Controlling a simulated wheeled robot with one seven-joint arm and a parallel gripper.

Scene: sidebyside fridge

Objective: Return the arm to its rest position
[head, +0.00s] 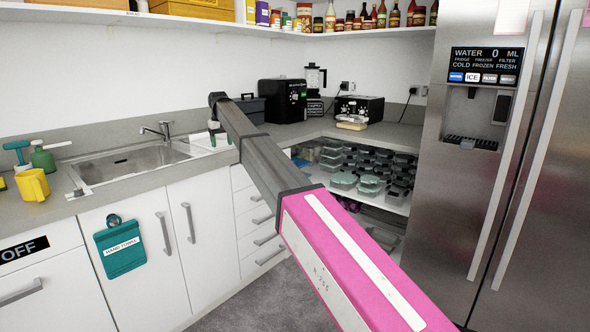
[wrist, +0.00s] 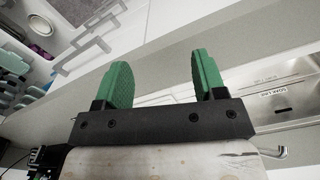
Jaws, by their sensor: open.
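My gripper (wrist: 160,65) shows in the wrist view with its two green fingers well apart and nothing between them. My arm (head: 265,160), pink near me and dark grey farther out, reaches across the head view from lower right to upper left. Its far end is over the counter, to the right of the sink (head: 135,166). The fingers are too small and partly hidden there to make out clearly. The wrist view looks tilted, with the sink (wrist: 290,95) to the right of the fingers and white drawer fronts to the left.
The steel fridge (head: 465,190) stands at the right, near my arm. A toaster (head: 359,108), a black coffee machine (head: 282,100) and a blender (head: 315,80) stand on the back counter. An open shelf (head: 398,203) holds several containers. A yellow mug (head: 33,185) is left of the sink.

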